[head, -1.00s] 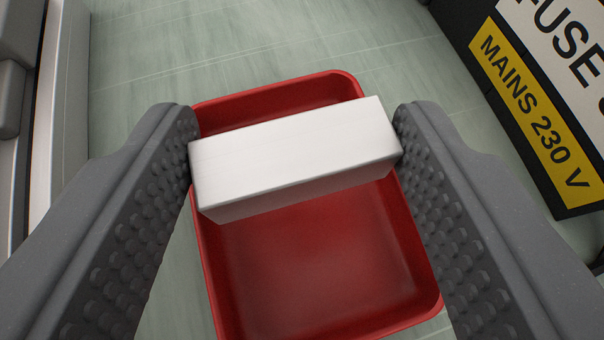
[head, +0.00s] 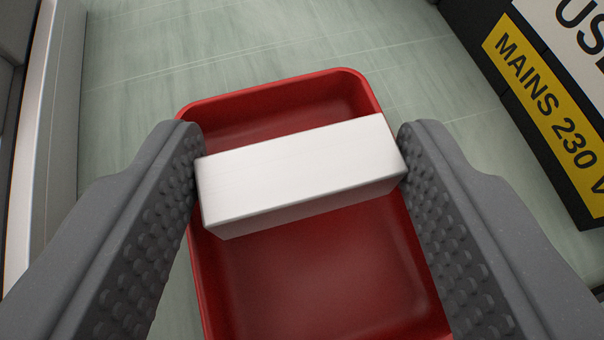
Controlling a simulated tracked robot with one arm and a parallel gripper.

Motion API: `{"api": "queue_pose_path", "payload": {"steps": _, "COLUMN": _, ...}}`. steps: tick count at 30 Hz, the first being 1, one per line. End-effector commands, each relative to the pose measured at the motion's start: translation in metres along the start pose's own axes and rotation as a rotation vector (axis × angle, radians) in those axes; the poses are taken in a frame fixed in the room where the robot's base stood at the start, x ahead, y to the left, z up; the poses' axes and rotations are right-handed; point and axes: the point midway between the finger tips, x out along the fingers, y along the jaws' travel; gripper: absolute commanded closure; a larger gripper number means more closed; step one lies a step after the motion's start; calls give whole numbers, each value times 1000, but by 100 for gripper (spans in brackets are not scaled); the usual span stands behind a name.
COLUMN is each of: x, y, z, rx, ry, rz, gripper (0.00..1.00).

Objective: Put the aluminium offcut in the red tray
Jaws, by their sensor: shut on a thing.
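The aluminium offcut (head: 300,170) is a pale silver-white rectangular block, slightly tilted in the picture. My gripper (head: 302,165) is shut on it, with one studded grey finger at each end. The red tray (head: 315,285) lies beneath the block, and its inside shows empty on both sides of it. The block covers the middle of the tray from this view. Whether the block touches the tray floor is hard to tell, but it looks held above it. My fingers hide parts of the tray's left and right rims.
A black box with a yellow "MAINS 230 V" label (head: 545,95) stands at the upper right. A pale, metallic-edged thing (head: 38,150) runs along the left side. The pale green surface (head: 230,40) beyond the tray is clear.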

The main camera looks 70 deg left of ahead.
Motion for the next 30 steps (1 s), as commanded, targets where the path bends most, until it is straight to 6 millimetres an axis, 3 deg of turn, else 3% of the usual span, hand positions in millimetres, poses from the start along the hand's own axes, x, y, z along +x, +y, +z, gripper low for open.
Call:
{"api": "queue_pose_path", "payload": {"steps": 2, "x": 0, "y": 0, "z": 0, "rx": 0, "ry": 0, "rz": 0, "gripper": 69}}
{"api": "queue_pose_path", "payload": {"steps": 3, "x": 0, "y": 0, "z": 0, "rx": 0, "ry": 0, "rz": 0, "gripper": 39}}
{"api": "queue_pose_path", "payload": {"steps": 5, "x": 0, "y": 0, "z": 0, "rx": 0, "ry": 0, "rz": 0, "gripper": 26}}
{"api": "queue_pose_path", "payload": {"steps": 16, "x": -1, "y": 0, "z": -1, "rx": 1, "ry": 0, "rz": 0, "gripper": 26}}
{"api": "queue_pose_path", "payload": {"steps": 25, "x": -8, "y": 0, "z": -13, "rx": 3, "ry": -1, "rz": 0, "gripper": 26}}
{"api": "queue_pose_path", "payload": {"steps": 30, "x": -37, "y": 2, "z": -10, "rx": 0, "ry": -3, "rz": 8, "gripper": 26}}
